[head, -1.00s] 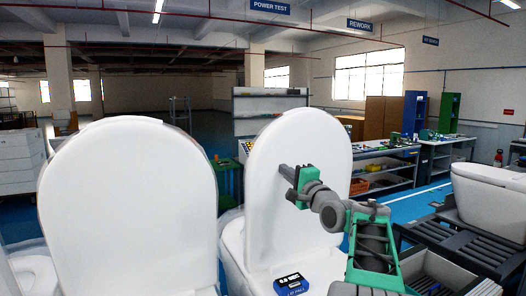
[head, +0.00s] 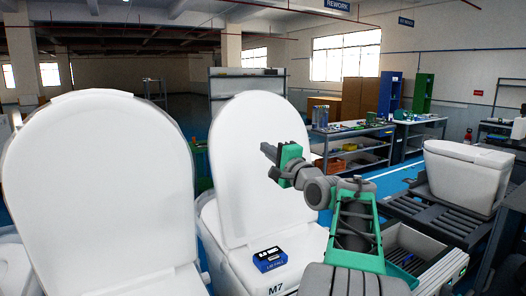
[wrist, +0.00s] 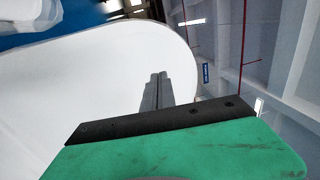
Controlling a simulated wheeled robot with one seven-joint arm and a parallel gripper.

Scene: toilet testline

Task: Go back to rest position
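My gripper (head: 268,150) is in front of the raised white lid of the toilet (head: 258,135) in the middle of the head view. In the wrist view my gripper (wrist: 157,78) has its two grey fingers together with nothing seen between them. The white lid fills much of the wrist view's left side. I cannot tell from these frames how far the fingertips are from the lid. My green and grey arm is bent and raised.
A blue device with a display (head: 269,259) sits on the toilet marked M7. Another toilet with a raised lid (head: 95,190) stands at left. Shelves and workbenches (head: 355,145) stand behind, with open blue floor between.

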